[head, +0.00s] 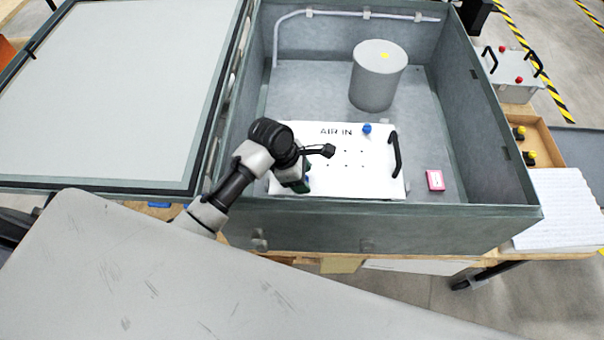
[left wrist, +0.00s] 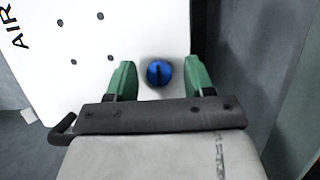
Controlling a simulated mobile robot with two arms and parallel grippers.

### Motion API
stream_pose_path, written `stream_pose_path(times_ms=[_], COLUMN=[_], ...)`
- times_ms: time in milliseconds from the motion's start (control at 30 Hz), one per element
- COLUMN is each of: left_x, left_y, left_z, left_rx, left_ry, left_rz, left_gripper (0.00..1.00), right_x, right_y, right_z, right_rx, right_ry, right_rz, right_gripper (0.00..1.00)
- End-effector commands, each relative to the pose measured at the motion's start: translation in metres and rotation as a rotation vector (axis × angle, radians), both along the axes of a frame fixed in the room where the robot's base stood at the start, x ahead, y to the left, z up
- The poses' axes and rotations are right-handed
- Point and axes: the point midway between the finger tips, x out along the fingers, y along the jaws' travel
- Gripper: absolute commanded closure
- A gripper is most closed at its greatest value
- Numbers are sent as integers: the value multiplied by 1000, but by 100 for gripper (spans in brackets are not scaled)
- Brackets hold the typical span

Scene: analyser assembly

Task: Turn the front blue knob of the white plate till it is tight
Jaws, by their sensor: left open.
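The white plate (head: 355,175), marked AIR IN, lies in the grey case. Its front blue knob (left wrist: 159,73) shows in the left wrist view, near a corner of the plate. My left gripper (left wrist: 159,78) is open, with one green finger on each side of this knob. A gap shows between each finger and the knob. In the head view, my left gripper (head: 301,184) is over the plate's front left and mostly hides that knob. The plate's back blue knob (head: 367,128) is in plain view. My right gripper is in neither view.
The case's front wall (head: 380,215) rises close to the plate. A black handle (head: 395,155) stands on the plate's right side. A pink box (head: 435,180) lies right of the plate, and a grey cylinder (head: 377,80) stands behind it. The case floor between them is clear.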

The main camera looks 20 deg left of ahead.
Motion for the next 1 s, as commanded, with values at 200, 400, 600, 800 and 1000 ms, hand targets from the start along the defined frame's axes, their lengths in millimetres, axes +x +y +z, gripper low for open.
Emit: stream_pose_path(times_ms=[200,400,600,800,1000], left_x=[0,0,0,1,2], left_y=[0,0,0,0,0], left_z=[0,0,1,1,1], left_rx=[0,0,0,0,1], left_ry=[0,0,0,-1,-1], left_rz=[0,0,-6,-57,-183], left_gripper=[60,90,97,97,97], right_x=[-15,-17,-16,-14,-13], right_y=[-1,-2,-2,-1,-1], right_z=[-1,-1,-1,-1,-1], right_rx=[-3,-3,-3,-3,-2], right_ry=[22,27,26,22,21], right_rz=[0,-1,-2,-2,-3], right_gripper=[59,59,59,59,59])
